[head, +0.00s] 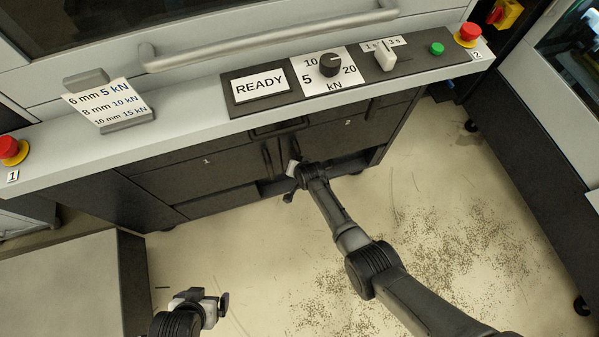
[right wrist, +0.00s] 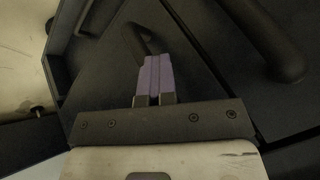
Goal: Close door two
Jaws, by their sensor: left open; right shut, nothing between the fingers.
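Door two (head: 350,136) is the dark panel marked 2 under the right part of the console. Door one (head: 200,176), marked 1, is beside it on the left. Dark upright handles (head: 268,158) show near where the doors meet. In the head view I cannot tell whether door two is fully shut. My right gripper (head: 291,181) is low in front of the handles. In the right wrist view its purple fingers (right wrist: 155,78) are shut and empty, close to a dark bar handle (right wrist: 140,40); contact is unclear. My left gripper (head: 212,299) is open and empty, low at bottom left.
The grey console (head: 190,137) overhangs the doors, with a READY display (head: 259,85), a knob (head: 330,64) and red buttons at both ends. A grey-topped cabinet (head: 60,285) stands at lower left. The beige floor (head: 270,260) in front is open, with dark specks at right.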

